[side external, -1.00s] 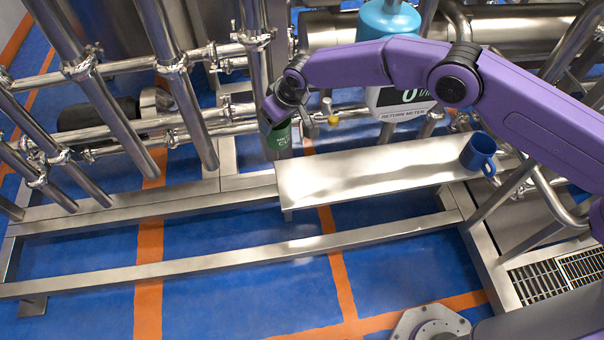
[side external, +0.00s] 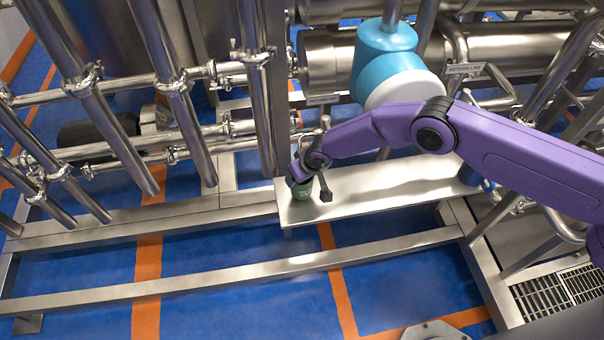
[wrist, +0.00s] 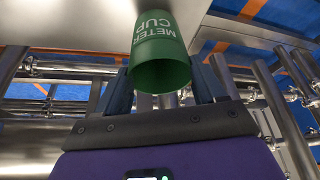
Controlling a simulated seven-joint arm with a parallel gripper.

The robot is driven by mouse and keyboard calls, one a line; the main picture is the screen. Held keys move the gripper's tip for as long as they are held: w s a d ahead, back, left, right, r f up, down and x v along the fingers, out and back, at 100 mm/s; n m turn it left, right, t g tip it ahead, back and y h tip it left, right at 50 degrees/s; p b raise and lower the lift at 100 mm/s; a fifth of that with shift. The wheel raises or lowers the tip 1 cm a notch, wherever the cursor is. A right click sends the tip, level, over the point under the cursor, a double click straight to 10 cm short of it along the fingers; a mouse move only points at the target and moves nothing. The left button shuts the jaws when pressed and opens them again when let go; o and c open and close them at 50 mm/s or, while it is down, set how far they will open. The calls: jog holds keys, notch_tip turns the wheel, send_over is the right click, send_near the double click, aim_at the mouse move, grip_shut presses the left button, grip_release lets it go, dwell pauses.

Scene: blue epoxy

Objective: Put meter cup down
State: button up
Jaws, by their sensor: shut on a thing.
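The green meter cup (side external: 306,210) is at the left end of the steel bench (side external: 385,196) in the side view, looking roughly upright. I cannot tell whether its base touches the bench top. My gripper (side external: 302,172) is shut on the cup from above and partly covers it. In the wrist view the cup (wrist: 162,48) sits between the two fingers of my gripper (wrist: 160,82), with its open rim toward the camera and its white "METER CUP" lettering showing.
A blue mug (side external: 470,178) at the bench's right end is mostly hidden by my arm. A teal meter (side external: 388,45) with a white face and steel pipes (side external: 262,95) stand behind. The bench between cup and mug looks clear.

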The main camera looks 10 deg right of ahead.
aim_at(307, 187)
jog(key=shift+f, duration=1)
jog(key=shift+f, duration=0.1)
jog(key=o, duration=1.3)
jog(key=shift+v, duration=2.85)
